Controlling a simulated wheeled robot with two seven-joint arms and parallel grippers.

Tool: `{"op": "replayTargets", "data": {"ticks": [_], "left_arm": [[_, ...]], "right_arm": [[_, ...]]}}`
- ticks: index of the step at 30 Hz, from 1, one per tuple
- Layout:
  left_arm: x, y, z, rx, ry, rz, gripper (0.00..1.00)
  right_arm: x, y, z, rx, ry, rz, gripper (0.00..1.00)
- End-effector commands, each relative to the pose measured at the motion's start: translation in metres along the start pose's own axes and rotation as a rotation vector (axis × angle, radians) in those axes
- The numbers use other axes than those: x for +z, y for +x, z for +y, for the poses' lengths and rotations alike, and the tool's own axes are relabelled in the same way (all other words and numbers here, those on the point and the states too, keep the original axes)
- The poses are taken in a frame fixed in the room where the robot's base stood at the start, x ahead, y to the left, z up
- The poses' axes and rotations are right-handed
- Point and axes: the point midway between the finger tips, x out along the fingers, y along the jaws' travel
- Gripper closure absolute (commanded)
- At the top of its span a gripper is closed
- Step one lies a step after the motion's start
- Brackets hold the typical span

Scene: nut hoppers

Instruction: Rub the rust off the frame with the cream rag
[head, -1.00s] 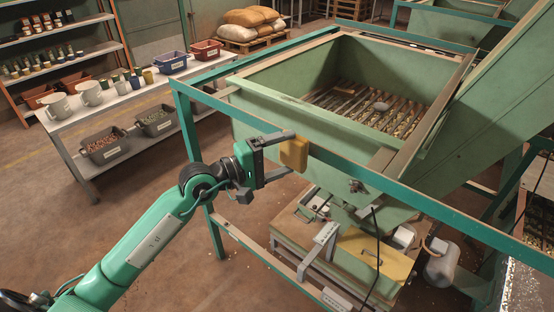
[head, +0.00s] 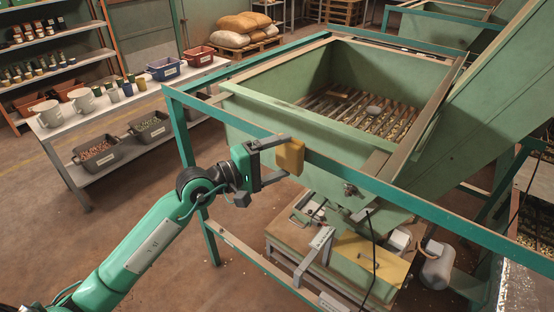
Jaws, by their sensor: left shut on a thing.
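My left gripper (head: 283,158) reaches in from the lower left at the near teal rail of the frame (head: 340,174). Its two dark fingers are shut on a mustard-yellow, pad-like rag (head: 291,156), deeper in colour than cream. The rag overlaps the rail in the picture; I cannot tell whether it presses on it. The part of the rail behind the rag is hidden. Brown, worn patches show on the lower rail (head: 240,254), but I make out no clear rust beside the rag. My right gripper is out of view.
The green hopper (head: 262,118) stands inside the frame, with a slatted bed in it. A machine with a yellow plate (head: 368,257) sits below. A bench (head: 132,107) with mugs and bins stands at left. The floor between the bench and frame is clear.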

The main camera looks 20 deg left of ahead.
Motion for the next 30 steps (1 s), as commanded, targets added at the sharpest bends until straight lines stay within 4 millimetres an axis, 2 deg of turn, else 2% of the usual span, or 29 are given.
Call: {"op": "replayTargets", "data": {"ticks": [20, 30], "left_arm": [[-0.004, 0.011, 0.000, 0.000, 0.000, 0.000, 0.37], [0.020, 0.020, 0.002, 0.001, -0.002, -0.001, 0.37]], "right_arm": [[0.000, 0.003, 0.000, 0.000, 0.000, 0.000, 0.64], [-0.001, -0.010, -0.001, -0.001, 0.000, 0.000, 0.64]]}}
